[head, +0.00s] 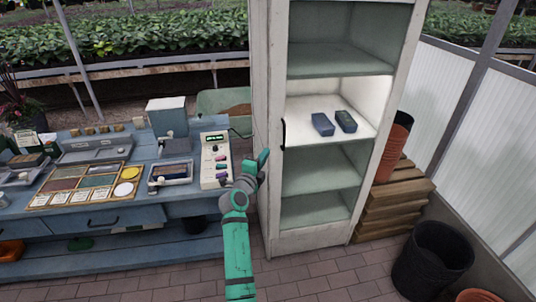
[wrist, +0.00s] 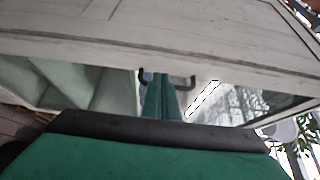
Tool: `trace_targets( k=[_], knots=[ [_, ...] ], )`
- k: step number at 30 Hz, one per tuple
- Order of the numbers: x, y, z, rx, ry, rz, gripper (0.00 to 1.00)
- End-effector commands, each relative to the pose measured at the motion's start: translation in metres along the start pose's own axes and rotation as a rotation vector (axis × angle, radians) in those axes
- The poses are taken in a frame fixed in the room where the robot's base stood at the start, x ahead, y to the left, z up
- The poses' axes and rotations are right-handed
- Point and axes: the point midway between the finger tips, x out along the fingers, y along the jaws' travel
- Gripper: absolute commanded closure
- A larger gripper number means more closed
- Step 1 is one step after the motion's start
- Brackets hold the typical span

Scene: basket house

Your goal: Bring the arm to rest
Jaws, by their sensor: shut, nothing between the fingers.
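My gripper (head: 263,160) is shut and empty at the end of my green arm. In the head view it is raised beside the left side of a tall white cabinet (head: 268,200), near a dark handle (head: 284,134). I cannot tell whether it touches the cabinet. In the wrist view the green fingers (wrist: 161,97) are together, with white painted boards (wrist: 150,45) close in front of them and a dark handle (wrist: 190,82) just beyond the tips.
Two dark blue blocks (head: 322,124) (head: 346,121) lie on the cabinet's lit shelf. A blue workbench (head: 100,215) with trays and a keypad device (head: 215,160) stands left. Wooden crates (head: 388,210) and a black bucket (head: 432,258) stand right. Brick floor is open in front.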

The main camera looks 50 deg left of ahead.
Motion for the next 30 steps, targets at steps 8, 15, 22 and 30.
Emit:
trace_targets(
  k=[8, 15, 22, 30],
  knots=[
    [-0.014, 0.0, 0.057, 0.0, -0.011, 0.001, 1.0],
    [-0.019, 0.0, 0.078, -0.001, -0.01, 0.0, 1.0],
    [-0.019, 0.0, 0.078, 0.0, -0.007, 0.0, 1.0],
    [-0.024, 0.041, 0.038, -0.073, 0.0, 0.034, 1.0]
  ],
)
